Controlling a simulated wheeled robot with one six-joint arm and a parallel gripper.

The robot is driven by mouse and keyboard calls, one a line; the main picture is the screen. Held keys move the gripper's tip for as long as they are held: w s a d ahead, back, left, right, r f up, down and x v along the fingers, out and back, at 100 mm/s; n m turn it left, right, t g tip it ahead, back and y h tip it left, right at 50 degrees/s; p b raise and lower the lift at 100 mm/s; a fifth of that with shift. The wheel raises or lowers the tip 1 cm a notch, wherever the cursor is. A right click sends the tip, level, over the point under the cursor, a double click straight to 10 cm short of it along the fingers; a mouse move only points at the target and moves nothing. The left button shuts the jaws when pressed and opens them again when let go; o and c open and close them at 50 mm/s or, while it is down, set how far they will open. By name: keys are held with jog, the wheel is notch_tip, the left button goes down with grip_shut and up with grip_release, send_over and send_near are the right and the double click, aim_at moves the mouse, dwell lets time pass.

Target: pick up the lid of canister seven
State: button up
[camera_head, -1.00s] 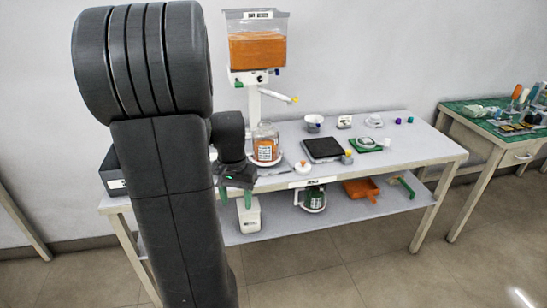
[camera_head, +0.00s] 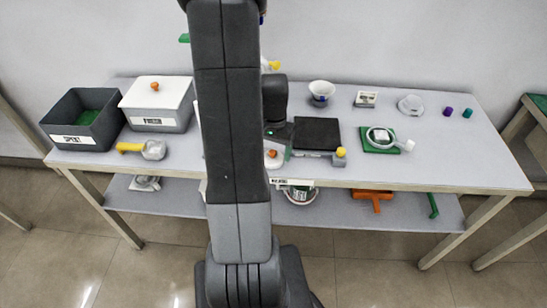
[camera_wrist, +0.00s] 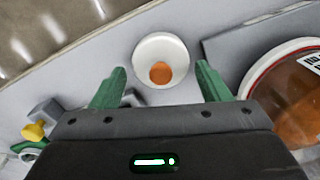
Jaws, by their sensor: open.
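A small round white lid with an orange knob (camera_wrist: 174,47) lies flat on the grey table in the wrist view. In the head view it shows near the table's front edge (camera_head: 271,160), partly behind my arm. My gripper (camera_wrist: 160,80) is open and empty, its green fingers pointing at the lid. The lid shows between and slightly beyond the fingertips; I cannot tell their height above it. My gripper also shows in the head view (camera_head: 280,143). A glass canister with orange contents (camera_wrist: 300,112) stands right of the lid in the wrist view. Its number is unreadable.
A yellow-handled scoop (camera_head: 135,147), lidded box (camera_head: 160,119) and open bin (camera_head: 108,122) are left.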

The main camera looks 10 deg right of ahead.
jog(key=shift+a+f, duration=0.1)
jog(key=shift+f, duration=0.8)
jog(key=c, duration=0.7)
jog(key=shift+c, duration=0.2)
